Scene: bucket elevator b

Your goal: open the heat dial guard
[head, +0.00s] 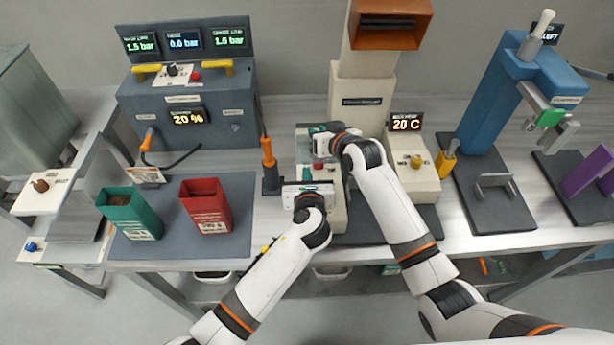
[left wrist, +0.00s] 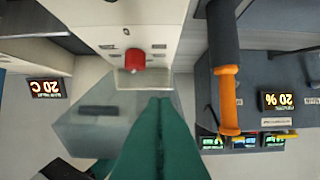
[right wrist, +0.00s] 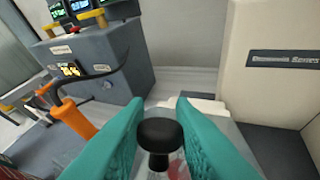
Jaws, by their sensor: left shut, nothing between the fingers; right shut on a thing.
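My right gripper (head: 316,147) is shut on a black knob (right wrist: 160,133), seen between its teal fingers in the right wrist view. The knob sits over a pale, see-through-looking surface with a blurred red shape beneath it. A clear, greyish cover (left wrist: 95,135) shows beyond the panel in the left wrist view; I cannot tell its edges or whether the knob belongs to it. A red knob (left wrist: 134,60) stands on the cream panel (left wrist: 155,18). My left gripper (head: 305,184) is shut and empty at the near part of this panel; its teal finger (left wrist: 160,145) shows.
A cream box with a yellow knob (head: 416,161) and a 20 C display (head: 405,122) stands to the right. An orange-handled lever (head: 268,152) stands close on the left. The cream column (head: 361,115) rises behind. Green (head: 133,215) and red (head: 206,207) bins stand left.

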